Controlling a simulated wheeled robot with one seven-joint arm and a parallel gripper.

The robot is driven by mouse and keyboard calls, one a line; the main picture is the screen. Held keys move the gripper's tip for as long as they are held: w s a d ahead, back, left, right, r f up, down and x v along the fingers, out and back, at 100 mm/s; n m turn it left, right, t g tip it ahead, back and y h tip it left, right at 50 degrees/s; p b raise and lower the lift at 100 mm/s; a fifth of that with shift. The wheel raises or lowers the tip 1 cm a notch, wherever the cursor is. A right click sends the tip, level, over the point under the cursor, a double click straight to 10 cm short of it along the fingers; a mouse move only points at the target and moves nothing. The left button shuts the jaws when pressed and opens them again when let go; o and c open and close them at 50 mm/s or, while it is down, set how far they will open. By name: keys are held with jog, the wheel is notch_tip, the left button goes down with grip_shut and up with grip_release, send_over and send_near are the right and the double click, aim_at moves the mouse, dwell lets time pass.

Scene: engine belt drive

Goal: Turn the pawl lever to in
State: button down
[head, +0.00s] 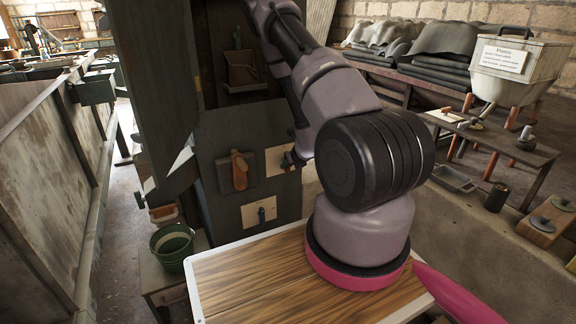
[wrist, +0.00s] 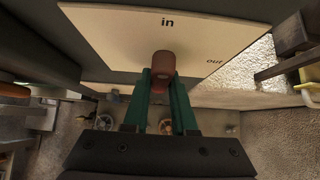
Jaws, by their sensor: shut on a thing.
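In the wrist view, the pawl lever's reddish-brown knob (wrist: 162,64) stands in front of a pale plate (wrist: 115,35). The plate is marked "in" at the top and "out" at the right. The knob lies directly below the word "in" and well left of "out". My gripper (wrist: 163,78) has its two green fingers closed on the knob, one on each side. The lever's shaft and pivot are hidden behind the knob and fingers.
In the head view, a dark cabinet has a pale plate (head: 252,222) with a small dark lever and a brown tool (head: 239,170) hanging on its front. A green bucket (head: 173,247) stands left of the wooden board (head: 235,282). A low bench (head: 500,146) is at right.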

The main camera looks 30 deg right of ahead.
jog(key=shift+s, duration=0.1)
jog(key=c, duration=0.7)
grip_release()
jog(key=v, duration=1)
jog(key=shift+s+r, duration=0.2)
jog(key=shift+r, duration=0.05)
